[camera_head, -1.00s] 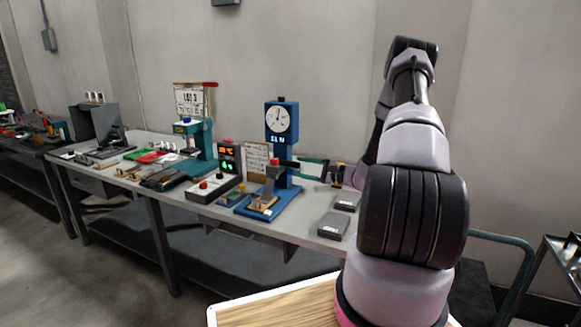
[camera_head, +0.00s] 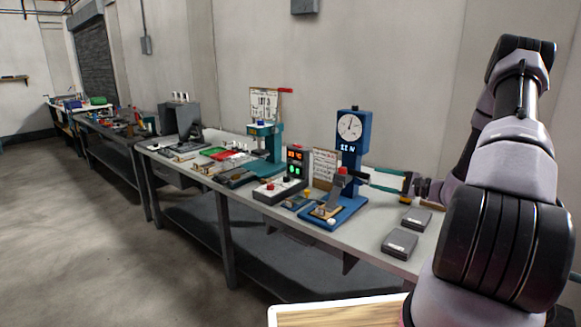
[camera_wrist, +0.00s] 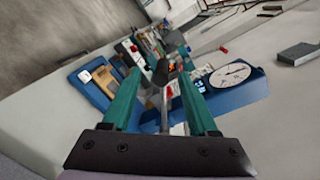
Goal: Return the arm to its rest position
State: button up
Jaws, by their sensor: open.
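My arm (camera_head: 500,230) rises at the right of the head view, bent over at the top. My gripper (camera_head: 372,178) reaches left over the bench, close to the blue dial stand (camera_head: 349,150). In the wrist view my gripper (camera_wrist: 160,76) shows two teal fingers spread apart, with no object held between them. The blue stand's white dial (camera_wrist: 230,72) lies just right of the fingers there. Whether the fingers touch the stand cannot be told.
The grey bench (camera_head: 375,245) carries a button box (camera_head: 280,188), a teal press (camera_head: 266,145) and two grey boxes (camera_head: 400,242) below my gripper. A wooden-topped board (camera_head: 340,314) is at the bottom. Open floor (camera_head: 80,240) lies left.

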jog(key=s+a+r+n+g+h, duration=0.2)
jog(key=s+a+r+n+g, duration=0.2)
jog(key=s+a+r+g, duration=0.25)
jog(key=s+a+r+n+g+h, duration=0.1)
jog(key=s+a+r+n+g, duration=0.25)
jog(key=s+a+r, duration=0.4)
jog(key=s+r+n+t+h, duration=0.4)
jog(key=s+r+h, duration=0.4)
jog(key=s+r, duration=0.7)
jog(key=shift+s+d+r+t, duration=0.2)
jog(key=shift+s+r+t, duration=0.1)
jog(key=shift+s+t, duration=0.45)
jog(key=shift+w, duration=0.15)
